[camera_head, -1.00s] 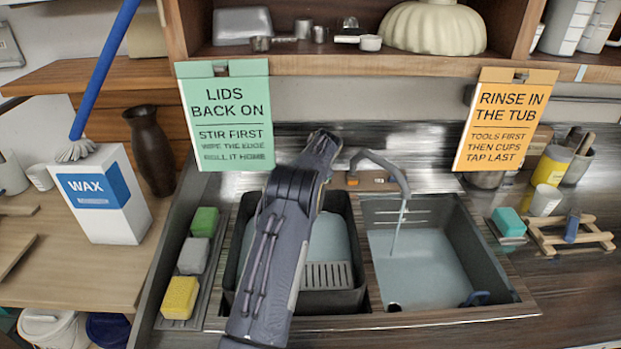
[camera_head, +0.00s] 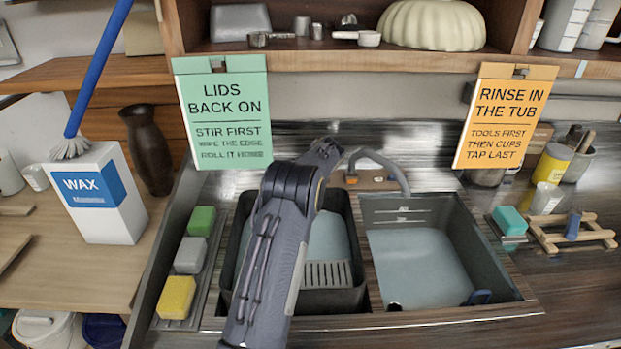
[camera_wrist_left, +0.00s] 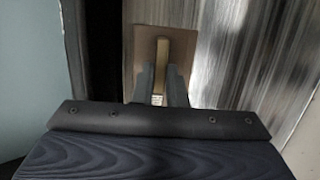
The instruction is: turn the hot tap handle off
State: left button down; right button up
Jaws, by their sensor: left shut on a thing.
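The tap spout (camera_head: 393,170) arches over the right basin, and no water stream shows from it. My left arm reaches up across the left basin to the back of the sink, its gripper (camera_head: 328,150) beside the tap; the arm hides much of the fingertips there. In the left wrist view, my left gripper (camera_wrist_left: 160,88) is shut on a narrow brass-coloured tap handle (camera_wrist_left: 161,60) in front of a brown plate (camera_wrist_left: 185,45). A small orange fitting (camera_head: 351,178) shows at the tap's base; I cannot tell which handle it belongs to. My right gripper is not in view.
The right basin (camera_head: 480,240) holds pale water. A dark tub (camera_head: 345,300) with a grate sits under my arm. Sponges (camera_head: 188,255) line the left edge. A green sign (camera_head: 224,115) and an orange sign (camera_head: 505,115) hang above.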

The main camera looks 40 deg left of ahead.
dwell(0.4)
pick_arm(q)
jog(key=c, duration=1.5)
grip_release()
jog(key=shift+o, duration=0.2)
jog(key=b+v, duration=0.2)
jog(key=v, duration=0.6)
jog(key=shift+f, duration=0.1)
